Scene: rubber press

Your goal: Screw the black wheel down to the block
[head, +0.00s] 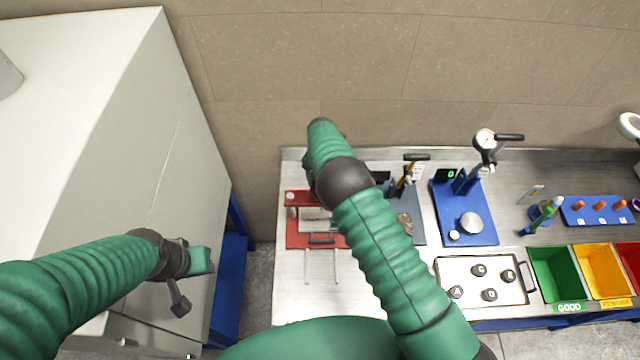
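A red press (297,238) stands at the left end of the bench, with a light block-like part (315,222) on it. My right arm and wrist cover much of the press, and I cannot make out the black wheel for certain. My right wrist is bent over the back of the press, and its fingers are hidden behind it. My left gripper (180,302) hangs in front of the pale cabinet, left of the bench, apart from the press. Its fingers are too small and dark to tell open from shut.
A blue press with a gauge (465,205) stands right of my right arm. In front of it is a white tray (450,268) with several dark knobs. Green (555,270), yellow and red bins and a blue rack (597,211) are farther right. A pale cabinet (130,180) fills the left.

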